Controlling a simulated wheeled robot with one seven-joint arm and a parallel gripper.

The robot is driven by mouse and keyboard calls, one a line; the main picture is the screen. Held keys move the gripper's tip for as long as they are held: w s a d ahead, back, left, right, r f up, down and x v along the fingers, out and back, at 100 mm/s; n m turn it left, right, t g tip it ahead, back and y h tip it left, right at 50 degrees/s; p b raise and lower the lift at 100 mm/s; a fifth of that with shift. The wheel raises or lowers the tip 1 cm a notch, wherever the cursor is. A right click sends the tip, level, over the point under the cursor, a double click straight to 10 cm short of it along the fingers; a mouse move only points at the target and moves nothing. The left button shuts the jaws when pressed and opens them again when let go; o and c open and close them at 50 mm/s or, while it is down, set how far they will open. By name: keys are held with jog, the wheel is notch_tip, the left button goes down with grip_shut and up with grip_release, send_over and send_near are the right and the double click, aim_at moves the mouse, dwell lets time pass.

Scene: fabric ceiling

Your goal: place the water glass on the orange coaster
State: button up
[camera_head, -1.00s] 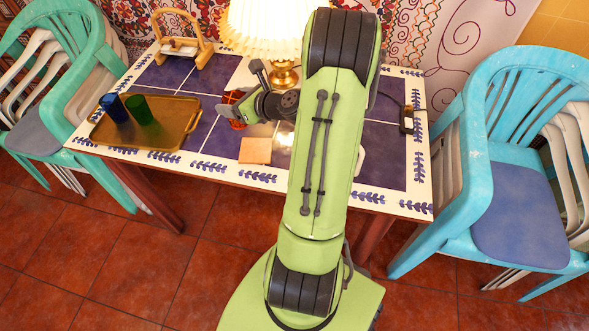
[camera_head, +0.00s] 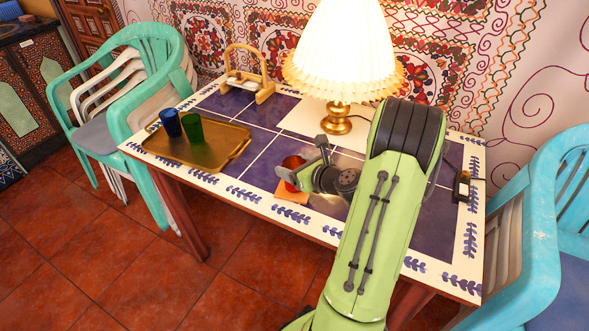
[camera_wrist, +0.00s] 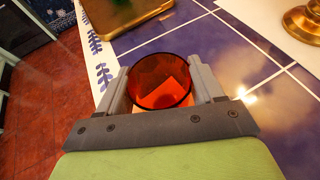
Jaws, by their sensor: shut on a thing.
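The water glass is a see-through orange-red tumbler (camera_wrist: 160,80), held upright or nearly so between my gripper's two fingers in the wrist view. It also shows in the head view (camera_head: 292,163), partly hidden by my gripper (camera_head: 291,176). My gripper (camera_wrist: 160,88) is shut on the glass. The orange coaster (camera_head: 292,197) is a flat light-orange square near the table's front edge, right under the glass and gripper in the head view. In the wrist view, part of the coaster shows through the glass. I cannot tell whether the glass touches it.
A brown tray (camera_head: 228,156) with a blue cup (camera_head: 170,123) and a green cup (camera_head: 192,129) stands to the left. A lit lamp (camera_head: 338,123) stands behind my arm. A wooden holder (camera_head: 265,92) is at the back left. A small dark object (camera_head: 461,187) lies at the right edge.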

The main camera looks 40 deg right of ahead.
jog(key=shift+f, duration=0.1)
jog(key=o, duration=1.1)
jog(key=d+p+v, duration=0.1)
jog(key=p+v, duration=0.1)
jog(key=v, duration=1)
jog(key=w+a+r+n+g+y, duration=0.1)
jog(key=a+n+g+y, duration=0.15)
jog(key=a+n, duration=0.75)
jog(key=w+a+r+n+g+y, duration=0.15)
jog(key=a+n+g, duration=0.25)
jog(key=a+n, duration=0.5)
jog(key=s+a+r+n+h, duration=0.1)
jog(key=s+a+r+n, duration=0.2)
jog(key=s+n, duration=0.2)
jog(key=s+a+r+n+g+h, duration=0.1)
jog(key=s+a+r+n, duration=0.3)
jog(key=n, duration=0.8)
jog(key=shift+s+a+n+h, duration=0.25)
jog(key=shift+s+h, duration=0.35)
jog(key=shift+s, duration=0.65)
